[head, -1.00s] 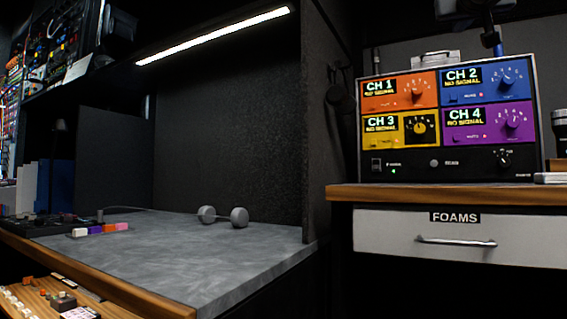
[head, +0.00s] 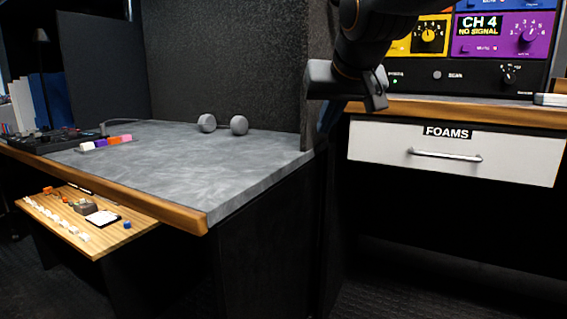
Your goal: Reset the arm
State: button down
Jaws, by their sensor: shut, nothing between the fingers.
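My arm hangs into the upper right of the head view.
A white drawer marked FOAMS (head: 456,152) sits under the counter (head: 470,108). The grey desk (head: 190,165) holds a grey two-cylinder object (head: 238,125) and a row of coloured blocks (head: 107,143). A wooden pull-out shelf (head: 110,247) with small items juts out lower left. Dark floor is clear at lower right.

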jog(key=s+a+f+n+g+y+p, duration=0.1)
jog(key=s+a+f+n+g, duration=0.15)
jog(key=s+a+f, duration=0.4)
jog(key=s+a+f+n+g+p, duration=0.1)
jog(key=s+a+f+g, duration=0.2)
jog(key=s+f, duration=0.6)
jog(key=s+f+n+g+p, duration=0.1)
jog(key=s+f+g, duration=0.15)
jog(key=s, duration=0.55)
jog(key=s+f+n+g+p, duration=0.1)
jog(key=s+f, duration=0.3)
jog(key=s, duration=0.5)
jog(key=d+r+m+h+p, duration=0.1)
jog(key=d+r+m+p, duration=0.1)
jog(key=d+r+p, duration=0.4)
jog(key=d+r+m+p, duration=0.2)
jog(key=d+r+p, duration=0.5)
jog(key=r+p, duration=0.6)
jog(key=d+r+m+h+p, duration=0.1)
jog(key=d+r+p, duration=0.6)
jog(key=p, duration=1.1)
notch_tip(320, 180, up, 3)
jog(key=shift+w+f+m+h+p, duration=0.15)
jog(key=shift+m+h+p, duration=0.2)
jog(key=shift+m, duration=0.5)
jog(key=shift+d, duration=0.15)
